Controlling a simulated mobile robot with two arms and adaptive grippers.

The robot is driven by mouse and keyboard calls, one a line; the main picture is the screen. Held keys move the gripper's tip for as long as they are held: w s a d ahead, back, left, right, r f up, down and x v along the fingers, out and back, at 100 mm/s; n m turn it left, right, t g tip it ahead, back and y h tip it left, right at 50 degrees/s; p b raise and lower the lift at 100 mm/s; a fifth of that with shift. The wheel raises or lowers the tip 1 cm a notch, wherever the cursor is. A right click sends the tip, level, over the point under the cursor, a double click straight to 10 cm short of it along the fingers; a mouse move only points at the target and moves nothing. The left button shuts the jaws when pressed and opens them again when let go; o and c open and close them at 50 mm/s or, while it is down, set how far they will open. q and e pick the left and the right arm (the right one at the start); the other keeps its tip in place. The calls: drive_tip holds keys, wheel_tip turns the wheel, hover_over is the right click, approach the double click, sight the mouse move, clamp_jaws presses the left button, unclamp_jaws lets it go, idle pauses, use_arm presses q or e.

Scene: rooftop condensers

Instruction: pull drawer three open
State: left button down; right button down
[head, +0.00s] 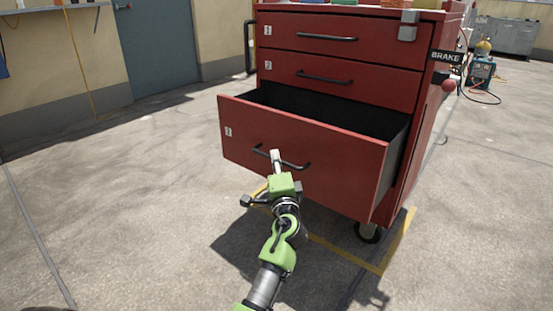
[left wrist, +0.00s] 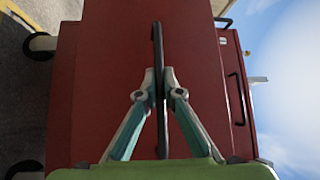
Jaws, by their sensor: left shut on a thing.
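The red tool cabinet has several drawers, and the lowest one in view, drawer three (head: 345,160), stands well out from the body. Its dark inside shows and looks empty where visible. Its black bar handle (head: 295,165) is on the front face. My left gripper (head: 276,156) is at the handle, shut on it. In the left wrist view the two fingers (left wrist: 158,82) close around the handle (left wrist: 157,40), which runs upright in that picture. The two upper drawers (head: 340,77) are shut. My right gripper is not in view.
A black "BRAKE" label (head: 446,57) and a red knob (head: 448,86) are on the cabinet's right side. A caster (head: 368,233) stands by yellow floor tape (head: 405,238). Open concrete (head: 120,200) lies to the left. A teal cylinder cart (head: 482,72) stands at the back right.

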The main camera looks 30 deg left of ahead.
use_arm(q)
drive_tip(key=c, duration=2.2)
unclamp_jaws()
drive_tip(key=shift+o, duration=0.2)
drive_tip(key=shift+d, duration=0.1)
drive_tip(key=v, duration=1.2)
